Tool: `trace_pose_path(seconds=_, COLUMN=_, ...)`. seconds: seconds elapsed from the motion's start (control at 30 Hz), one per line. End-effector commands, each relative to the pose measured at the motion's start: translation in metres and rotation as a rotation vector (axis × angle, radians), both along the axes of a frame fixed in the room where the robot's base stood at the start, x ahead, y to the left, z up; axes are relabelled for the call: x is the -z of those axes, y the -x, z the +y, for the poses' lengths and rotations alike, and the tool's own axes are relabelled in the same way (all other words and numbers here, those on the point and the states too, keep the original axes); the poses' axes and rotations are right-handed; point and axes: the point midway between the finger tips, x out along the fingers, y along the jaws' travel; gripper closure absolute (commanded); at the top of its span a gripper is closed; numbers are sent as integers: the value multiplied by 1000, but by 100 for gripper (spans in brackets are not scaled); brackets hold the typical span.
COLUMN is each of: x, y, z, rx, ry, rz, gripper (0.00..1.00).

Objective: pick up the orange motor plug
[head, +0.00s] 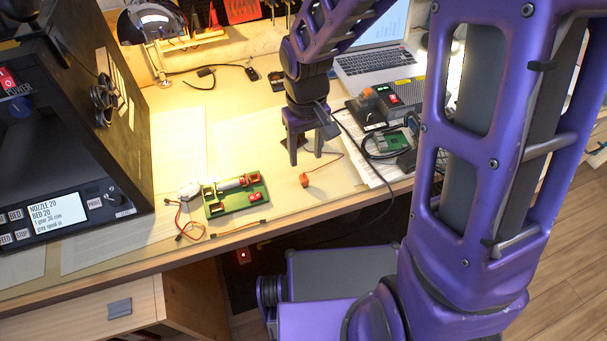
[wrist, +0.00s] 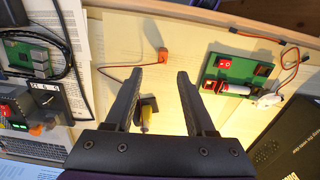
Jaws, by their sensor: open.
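The orange motor plug (head: 304,180) lies on the desk near its front edge, with a thin dark wire running from it. In the wrist view the plug (wrist: 163,56) shows beyond my fingertips, between them and the desk's edge. My gripper (head: 304,158) is open and empty, pointing down above the desk, a little behind the plug. In the wrist view the two fingers (wrist: 172,80) are spread apart, and nothing is between their tips. The plug looks unobstructed in both views.
A green circuit board (head: 237,197) with red parts and loose wires lies left of the plug. A black machine (head: 75,110) stands at the far left. Papers, a laptop (head: 378,66) and a soldering station (head: 383,104) are at the back right.

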Motion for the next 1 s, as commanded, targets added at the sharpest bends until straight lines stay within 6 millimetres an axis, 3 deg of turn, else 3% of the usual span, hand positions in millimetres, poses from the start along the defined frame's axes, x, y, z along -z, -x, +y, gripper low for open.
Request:
trace_pose_path(seconds=0.1, x=20, y=1, z=0, rx=1, ry=1, rz=2, gripper=45)
trace_pose_path(seconds=0.33, x=34, y=1, z=1, rx=0, ry=0, rz=0, gripper=45)
trace_pose_path(seconds=0.6, x=73, y=5, z=4, rx=0, ry=1, rz=2, gripper=45)
trace_pose_path(seconds=0.93, x=78, y=4, z=4, rx=1, ry=0, rz=-2, gripper=45)
trace_pose_path(seconds=1.0, x=78, y=4, z=4, rx=1, ry=0, rz=-2, gripper=58)
